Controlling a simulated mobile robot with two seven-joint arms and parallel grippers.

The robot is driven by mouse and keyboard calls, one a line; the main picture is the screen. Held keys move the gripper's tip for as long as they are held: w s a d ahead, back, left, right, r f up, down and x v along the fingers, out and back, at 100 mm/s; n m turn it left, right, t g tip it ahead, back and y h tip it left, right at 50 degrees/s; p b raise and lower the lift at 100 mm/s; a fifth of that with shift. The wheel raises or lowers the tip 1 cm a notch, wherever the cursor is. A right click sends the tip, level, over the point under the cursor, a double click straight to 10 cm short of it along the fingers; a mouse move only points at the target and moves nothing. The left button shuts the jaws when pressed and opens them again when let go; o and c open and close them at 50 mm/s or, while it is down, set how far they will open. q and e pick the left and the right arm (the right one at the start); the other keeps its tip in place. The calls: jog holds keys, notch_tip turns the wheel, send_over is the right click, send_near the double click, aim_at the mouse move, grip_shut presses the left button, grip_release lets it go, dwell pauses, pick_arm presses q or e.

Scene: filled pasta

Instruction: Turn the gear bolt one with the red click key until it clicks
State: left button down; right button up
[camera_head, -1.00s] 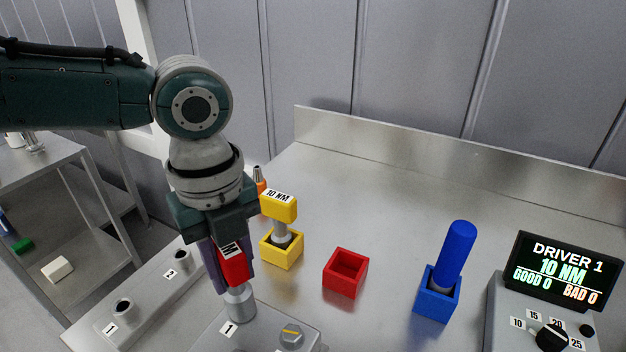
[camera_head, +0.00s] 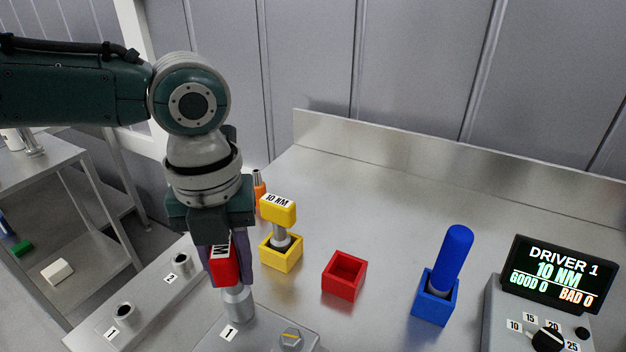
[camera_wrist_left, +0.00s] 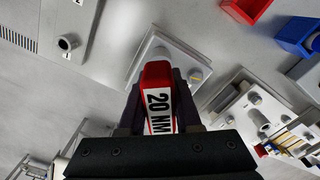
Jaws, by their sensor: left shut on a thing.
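My left gripper (camera_head: 228,262) is shut on the red click key (camera_head: 222,268). In the left wrist view the red key (camera_wrist_left: 157,75) shows a white "20 NM" label between the fingers. The key points down, its metal socket (camera_head: 238,302) at the spot beside the label "1" on the grey gear plate (camera_head: 262,335). The bolt under the socket is hidden, so I cannot tell how far the socket sits on it. Another bolt with a yellow mark (camera_head: 291,338) stands on the plate to the right. My right gripper is not in view.
A yellow 10 NM key (camera_head: 279,208) stands in its yellow holder (camera_head: 281,255). The red holder (camera_head: 344,275) is empty. A blue tool (camera_head: 455,255) stands in a blue holder (camera_head: 433,306). The driver display (camera_head: 559,273) reads 10 NM, good 0, bad 0. Open table lies behind.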

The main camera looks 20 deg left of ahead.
pick_arm(q)
jog(key=shift+r+p, duration=1.7)
jog(key=shift+r, duration=0.3)
jog(key=shift+w+f, duration=0.1)
jog(key=shift+f, duration=0.05)
